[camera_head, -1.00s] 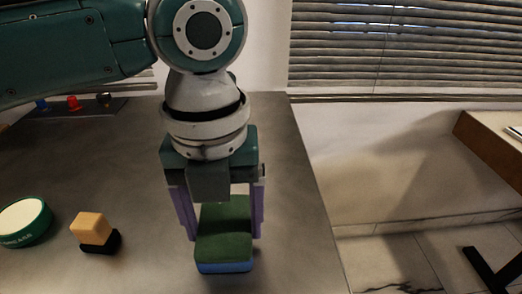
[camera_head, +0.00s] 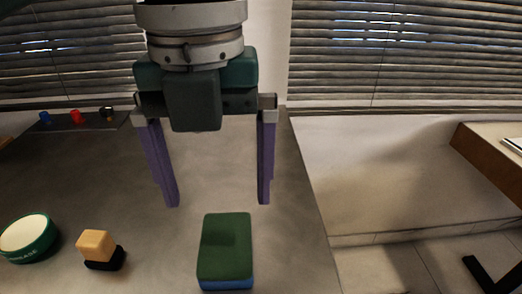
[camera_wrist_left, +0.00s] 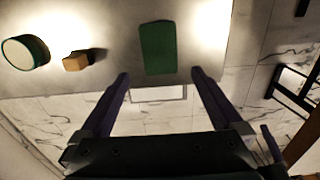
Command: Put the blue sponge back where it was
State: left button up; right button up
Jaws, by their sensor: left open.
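The blue sponge (camera_head: 226,284) lies flat on the grey table, with a green top layer and its blue lower layer showing at the near edge. In the left wrist view the sponge (camera_wrist_left: 158,48) shows only its green top, beyond the fingertips. My left gripper (camera_head: 218,203) is open and empty, raised above and behind the sponge, with its purple fingers spread wide and apart from it. The left gripper's fingers also show in the left wrist view (camera_wrist_left: 160,75). My right gripper is not in view.
A wooden block on a black base (camera_head: 97,246) and a round green-rimmed tin (camera_head: 28,238) stand left of the sponge. A dark panel with coloured knobs (camera_head: 80,121) is at the back left. The table's right edge is close to the sponge.

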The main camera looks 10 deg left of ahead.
pick_arm(q)
jog(key=s+d+f+n+h, duration=0.1)
jog(key=s+d+n, duration=0.1)
jog(key=n, duration=0.2)
jog(key=s+d+f+n+t+h, duration=0.1)
jog(key=s+f+n, duration=0.1)
jog(key=n, duration=0.3)
jog(key=s+d+f+n+h, duration=0.1)
jog(key=s+d+n+h, duration=0.1)
jog(key=s+n, duration=0.1)
jog(key=shift+d+f+n+t, duration=0.3)
jog(key=shift+n+t, duration=0.1)
jog(key=shift+n, duration=0.5)
jog(key=s+a+f+n+t+y, duration=0.1)
jog(key=s+a+f+n+y, duration=0.1)
jog(key=s+a+n, duration=0.2)
jog(key=s+a+f+n+y, duration=0.1)
jog(key=s+a+n, duration=0.3)
jog(key=a+n, duration=0.6)
jog(key=f+n, duration=0.1)
jog(key=n, duration=0.2)
jog(key=shift+s+t+y, duration=0.3)
jog(key=shift+t+y, duration=0.1)
